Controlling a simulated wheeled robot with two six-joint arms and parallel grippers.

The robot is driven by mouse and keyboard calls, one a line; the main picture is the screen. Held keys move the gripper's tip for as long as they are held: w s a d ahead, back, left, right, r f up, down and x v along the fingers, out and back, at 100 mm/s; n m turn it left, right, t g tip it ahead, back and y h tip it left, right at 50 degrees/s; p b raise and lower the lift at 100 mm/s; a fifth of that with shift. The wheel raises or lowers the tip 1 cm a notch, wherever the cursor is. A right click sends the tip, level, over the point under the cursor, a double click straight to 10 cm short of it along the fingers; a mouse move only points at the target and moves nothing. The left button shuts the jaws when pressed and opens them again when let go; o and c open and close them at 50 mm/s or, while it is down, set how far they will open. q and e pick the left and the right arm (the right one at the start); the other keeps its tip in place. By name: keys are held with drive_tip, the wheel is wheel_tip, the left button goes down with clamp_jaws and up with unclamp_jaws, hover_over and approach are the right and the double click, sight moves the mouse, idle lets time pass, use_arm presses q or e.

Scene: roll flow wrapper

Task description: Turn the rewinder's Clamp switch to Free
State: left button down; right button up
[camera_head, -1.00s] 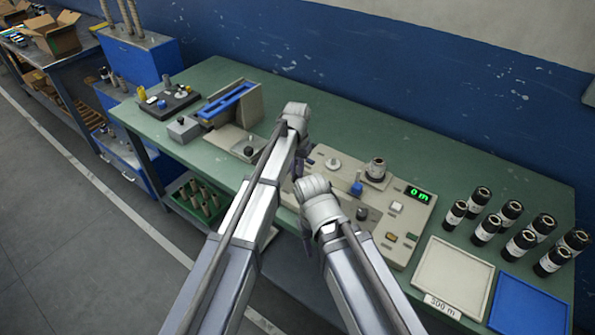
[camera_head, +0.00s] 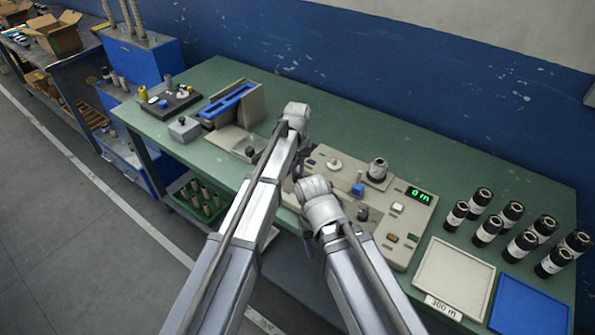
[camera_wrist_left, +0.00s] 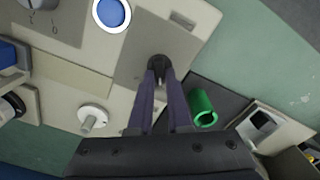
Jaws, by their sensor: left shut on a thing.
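The rewinder's panel (camera_head: 405,250) is a beige box on the green bench, with a lit green display (camera_head: 419,195) reading 0 m. In the left wrist view, my left gripper (camera_wrist_left: 159,72) is shut on a black switch knob (camera_wrist_left: 157,62) that stands on a grey plate at one end of the panel. The fingers hide part of the knob, and no Clamp or Free lettering is readable. In the head view, my left gripper (camera_head: 299,165) points down at the panel's left end.
In the left wrist view, a blue button (camera_wrist_left: 111,13), a marked dial (camera_wrist_left: 38,4) and a white knob (camera_wrist_left: 93,116) are near the held knob. A green cylinder (camera_wrist_left: 202,107) is beside the panel. Black rolls (camera_head: 487,230) and a white tray (camera_head: 455,278) are at the right.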

sight(297, 174)
use_arm(q)
drive_tip(key=c, duration=0.9)
unclamp_jaws()
drive_tip(key=shift+o, duration=0.2)
wheel_tip(297, 174, up, 8)
drive_tip(key=p, duration=0.8)
drive_tip(key=shift+f, duration=0.1)
drive_tip(key=s+a+m, duration=0.1)
drive_tip(key=s+a, duration=0.2)
drive_tip(key=s, duration=1.1)
drive_tip(key=s+a+m+y, duration=0.1)
drive_tip(key=s+a, duration=0.2)
drive_tip(key=s, duration=1)
drive_tip(key=shift+s+a+m, duration=0.35)
drive_tip(key=shift+s+m, duration=0.05)
